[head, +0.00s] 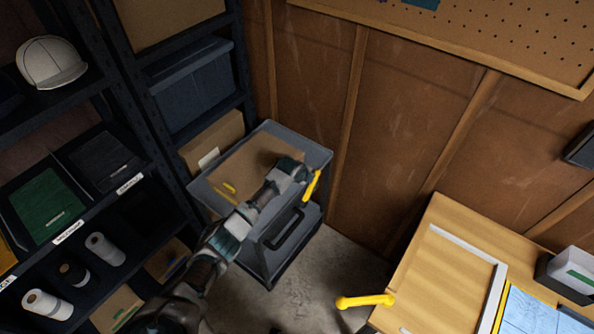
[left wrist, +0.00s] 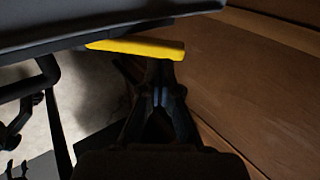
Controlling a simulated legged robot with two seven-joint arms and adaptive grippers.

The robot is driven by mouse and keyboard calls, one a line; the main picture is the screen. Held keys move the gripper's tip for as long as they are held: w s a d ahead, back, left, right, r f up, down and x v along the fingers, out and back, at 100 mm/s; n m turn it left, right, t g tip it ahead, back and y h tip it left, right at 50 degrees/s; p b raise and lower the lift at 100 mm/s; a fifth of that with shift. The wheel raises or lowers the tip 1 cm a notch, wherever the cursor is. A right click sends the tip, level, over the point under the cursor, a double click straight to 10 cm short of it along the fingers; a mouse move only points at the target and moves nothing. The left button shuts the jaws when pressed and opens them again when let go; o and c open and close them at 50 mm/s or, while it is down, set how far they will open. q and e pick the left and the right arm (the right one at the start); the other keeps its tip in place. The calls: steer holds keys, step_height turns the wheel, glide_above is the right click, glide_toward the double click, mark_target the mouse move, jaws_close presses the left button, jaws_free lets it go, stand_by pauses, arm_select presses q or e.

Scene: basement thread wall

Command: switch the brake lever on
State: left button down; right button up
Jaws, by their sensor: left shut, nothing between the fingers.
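A yellow lever (head: 312,186) sticks out at the right side of a grey cart (head: 268,235) in the head view. In the left wrist view the yellow lever (left wrist: 135,48) runs across the upper middle, just under the grey edge of the cart (left wrist: 90,22). My left gripper (head: 299,171) is beside the lever at the cart's right edge; its fingertips are hard to make out there. In the left wrist view my left gripper (left wrist: 159,92) is shut and empty, pointing at the lever. I cannot tell whether it touches the lever. My right gripper is not in view.
Dark shelves (head: 120,180) with bins and rolls stand at left. A brown wooden wall (head: 310,90) is close behind the cart. A wooden bench (head: 450,265) is at right, with another yellow handle (head: 365,301) at its left edge. Some bare floor (head: 335,265) lies between cart and bench.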

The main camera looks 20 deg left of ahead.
arm_select(q)
steer(key=p+v, duration=0.1)
steer(key=v, duration=0.9)
steer(key=shift+a+r, duration=0.2)
steer(key=shift+r, duration=0.1)
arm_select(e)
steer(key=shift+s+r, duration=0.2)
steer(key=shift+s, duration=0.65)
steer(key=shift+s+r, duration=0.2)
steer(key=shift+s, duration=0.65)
arm_select(q)
steer(key=shift+w, duration=0.15)
